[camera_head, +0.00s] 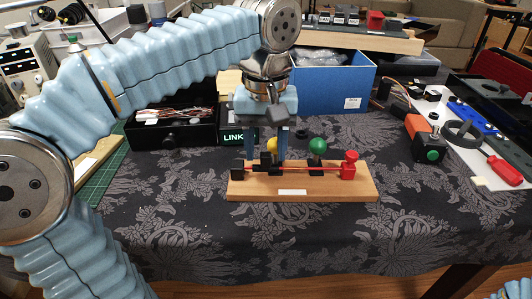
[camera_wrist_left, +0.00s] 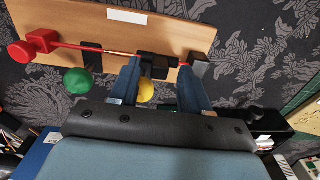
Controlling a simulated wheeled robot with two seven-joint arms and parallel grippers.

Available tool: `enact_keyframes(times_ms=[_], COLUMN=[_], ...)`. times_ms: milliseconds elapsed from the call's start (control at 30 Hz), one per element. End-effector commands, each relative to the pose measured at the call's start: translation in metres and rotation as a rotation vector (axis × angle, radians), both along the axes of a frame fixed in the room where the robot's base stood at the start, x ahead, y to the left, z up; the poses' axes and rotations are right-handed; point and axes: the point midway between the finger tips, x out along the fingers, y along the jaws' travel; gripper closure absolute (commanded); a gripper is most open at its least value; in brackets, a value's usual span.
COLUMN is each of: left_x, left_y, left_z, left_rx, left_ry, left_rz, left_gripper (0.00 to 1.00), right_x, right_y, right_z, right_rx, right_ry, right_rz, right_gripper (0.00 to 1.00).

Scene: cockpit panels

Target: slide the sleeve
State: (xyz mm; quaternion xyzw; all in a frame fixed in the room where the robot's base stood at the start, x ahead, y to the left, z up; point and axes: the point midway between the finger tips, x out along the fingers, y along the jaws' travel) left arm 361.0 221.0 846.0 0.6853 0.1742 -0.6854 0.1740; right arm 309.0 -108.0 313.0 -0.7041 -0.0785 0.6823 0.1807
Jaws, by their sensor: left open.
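A wooden board (camera_head: 300,190) on the table carries a thin red rod (camera_head: 310,170). The rod runs from a black end block (camera_head: 237,174) to a red stop (camera_head: 349,165). A black block (camera_head: 266,161), apparently the sleeve, sits on the rod near the left end; it also shows in the wrist view (camera_wrist_left: 155,66). A yellow ball (camera_wrist_left: 147,90) and a green ball (camera_head: 317,146) stand behind the rod. My left gripper (camera_head: 266,160) points down, open, with its fingers on either side of the black block. Contact cannot be told. My right gripper is not in view.
Behind the board are a black box (camera_head: 170,135) with wires and a blue box (camera_head: 335,85). The patterned cloth in front of the board is clear.

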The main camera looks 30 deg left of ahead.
Motion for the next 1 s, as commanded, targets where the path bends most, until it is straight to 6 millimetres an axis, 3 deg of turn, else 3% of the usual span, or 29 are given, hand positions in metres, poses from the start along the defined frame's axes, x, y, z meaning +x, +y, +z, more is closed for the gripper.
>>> enact_keyframes(times_ms=[367, 700, 1000], left_x=[-0.0001, -0.0001, 0.0016], left_y=[0.0000, 0.0000, -0.0027], left_z=[-0.0085, -0.0083, -0.0071], left_rx=[0.000, 0.000, 0.000], left_ry=[0.000, 0.000, 0.001], left_rz=[0.000, 0.000, -0.001], left_gripper=[0.53, 1.00, 1.00], right_x=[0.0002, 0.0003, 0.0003], right_y=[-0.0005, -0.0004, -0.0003], right_z=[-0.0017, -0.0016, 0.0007], right_rx=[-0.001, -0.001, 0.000], right_ry=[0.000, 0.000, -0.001], right_rz=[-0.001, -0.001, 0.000], right_gripper=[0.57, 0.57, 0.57])
